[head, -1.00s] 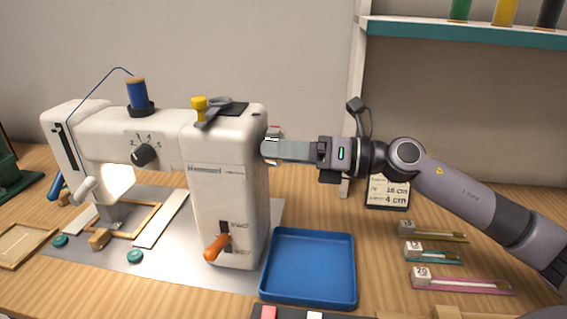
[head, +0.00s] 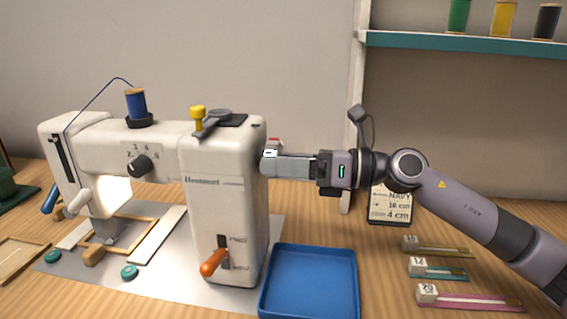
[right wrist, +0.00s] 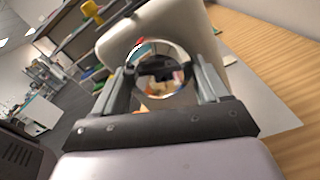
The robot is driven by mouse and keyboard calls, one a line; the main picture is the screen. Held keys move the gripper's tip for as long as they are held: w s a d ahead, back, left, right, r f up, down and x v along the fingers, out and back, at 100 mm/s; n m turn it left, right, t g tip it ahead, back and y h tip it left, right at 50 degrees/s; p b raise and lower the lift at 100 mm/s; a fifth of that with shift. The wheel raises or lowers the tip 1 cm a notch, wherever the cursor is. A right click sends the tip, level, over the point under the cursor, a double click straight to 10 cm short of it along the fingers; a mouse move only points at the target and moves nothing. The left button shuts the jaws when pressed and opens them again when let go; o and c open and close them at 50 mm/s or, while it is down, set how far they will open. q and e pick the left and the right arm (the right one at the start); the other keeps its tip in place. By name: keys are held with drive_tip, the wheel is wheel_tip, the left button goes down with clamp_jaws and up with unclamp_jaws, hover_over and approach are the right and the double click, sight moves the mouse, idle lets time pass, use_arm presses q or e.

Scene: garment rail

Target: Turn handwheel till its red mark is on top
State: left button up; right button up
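The handwheel (right wrist: 161,66) is a shiny chrome wheel on the right end of the white sewing machine (head: 222,205). In the head view only a sliver of it (head: 270,152) shows beside the machine. Its red mark (head: 274,140) is at the upper edge there. In the right wrist view the red mark (right wrist: 140,42) is at the rim's upper left, towards the machine's top. My right gripper (head: 268,164) reaches in from the right. Its fingers (right wrist: 163,75) lie on opposite sides of the wheel and appear closed against its rim. My left gripper is not in view.
A blue tray (head: 310,282) lies below my right gripper. An orange-handled lever (head: 213,262) is on the machine's front. A shelf post (head: 354,100) rises behind my wrist.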

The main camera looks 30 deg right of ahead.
drive_tip(key=shift+o, duration=1.3)
drive_tip(key=shift+d, duration=0.1)
drive_tip(key=b+v, duration=0.3)
drive_tip(key=v, duration=0.4)
drive_tip(key=shift+s, duration=0.1)
